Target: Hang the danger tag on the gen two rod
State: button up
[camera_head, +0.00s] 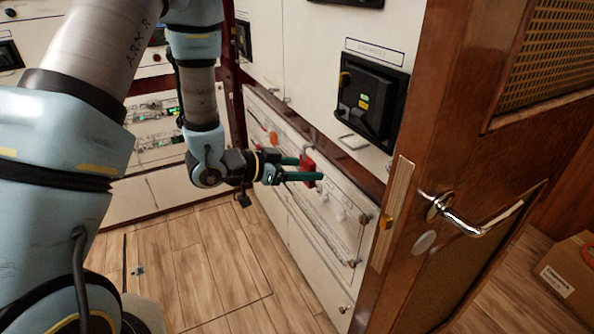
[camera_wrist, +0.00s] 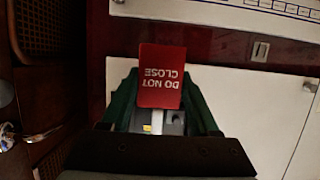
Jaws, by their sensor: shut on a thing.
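The danger tag (camera_head: 307,165) is a small red plate between the green fingers of my gripper (camera_head: 311,170). In the wrist view the tag (camera_wrist: 161,76) shows white letters reading DO NOT CLOSE, upside down. My gripper (camera_wrist: 160,95) is shut on the tag and holds it in the air, apart from the panels as far as I can see. A pale bracket-like rod (camera_head: 352,142) sticks out below a black breaker (camera_head: 371,100) on the cabinet, right of the tag. The label above the breaker is too small to read, so I cannot tell if this is the gen two rod.
A wooden door (camera_head: 470,130) with a metal handle (camera_head: 465,218) stands open close on the right. Below the breaker is a white panel (camera_head: 315,205) with several knobs. A cardboard box (camera_head: 570,278) lies at the far right. The wooden floor (camera_head: 190,260) is mostly clear.

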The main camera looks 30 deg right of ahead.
jog(key=shift+s+d+p, duration=0.15)
jog(key=shift+d+p, duration=0.1)
jog(key=shift+d, duration=2.3)
jog(key=shift+s+d+p, duration=0.15)
jog(key=shift+d+p, duration=0.1)
jog(key=shift+d, duration=2.3)
jog(key=shift+f+b, duration=0.55)
jog(key=o, duration=1.4)
jog(key=shift+o, duration=0.2)
